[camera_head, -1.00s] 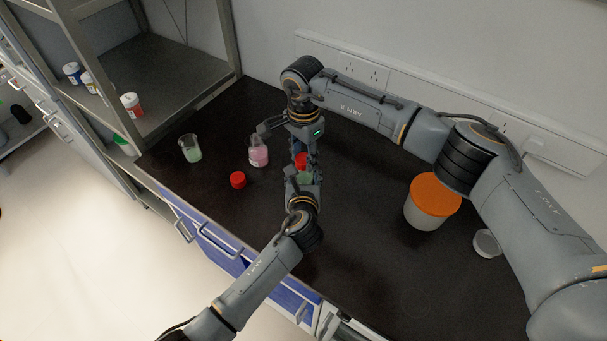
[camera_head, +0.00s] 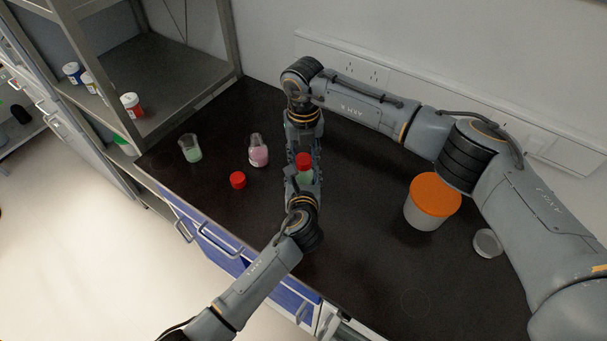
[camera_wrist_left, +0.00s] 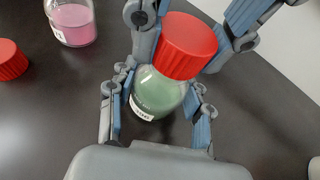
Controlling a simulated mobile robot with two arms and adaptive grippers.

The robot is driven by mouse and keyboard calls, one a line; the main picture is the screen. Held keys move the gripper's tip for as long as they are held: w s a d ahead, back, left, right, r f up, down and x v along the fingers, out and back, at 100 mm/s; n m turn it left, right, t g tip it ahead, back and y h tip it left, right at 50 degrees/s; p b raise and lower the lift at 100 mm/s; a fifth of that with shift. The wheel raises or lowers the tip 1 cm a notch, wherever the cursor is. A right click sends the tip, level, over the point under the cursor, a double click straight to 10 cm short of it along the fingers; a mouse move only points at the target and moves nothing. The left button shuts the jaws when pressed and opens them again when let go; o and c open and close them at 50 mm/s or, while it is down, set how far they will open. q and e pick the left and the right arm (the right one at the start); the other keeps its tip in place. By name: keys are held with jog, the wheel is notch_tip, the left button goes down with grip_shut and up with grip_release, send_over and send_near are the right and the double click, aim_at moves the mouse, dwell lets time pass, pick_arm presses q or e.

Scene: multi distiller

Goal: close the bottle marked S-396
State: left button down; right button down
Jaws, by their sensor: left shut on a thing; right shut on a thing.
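A bottle of green liquid (camera_head: 305,177) stands between my two grippers, with a red cap (camera_head: 303,160) at its mouth. In the left wrist view, my left gripper (camera_wrist_left: 160,118) is shut around the bottle's body (camera_wrist_left: 158,92). Its white label is partly visible, but I cannot read the marking. My right gripper (camera_head: 303,150) is shut on the red cap, with its fingers on both sides of it. The cap also shows large in the left wrist view (camera_wrist_left: 186,45), sitting over the neck and looking tilted there. The cap hides the neck, so I cannot tell how tightly it sits.
A flask with pink liquid (camera_head: 258,152), a loose red cap (camera_head: 237,180) and a beaker with green liquid (camera_head: 191,150) stand to the left. A tub with an orange lid (camera_head: 433,197) and a small clear dish (camera_head: 487,243) are right. The front right bench is clear.

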jog(key=m, duration=0.4)
jog(key=shift+m, duration=0.3)
jog(key=m, duration=1.1)
jog(key=shift+m, duration=0.3)
jog(key=c, duration=0.8)
grip_release()
notch_tip(320, 180, up, 12)
jog(key=shift+f, duration=0.1)
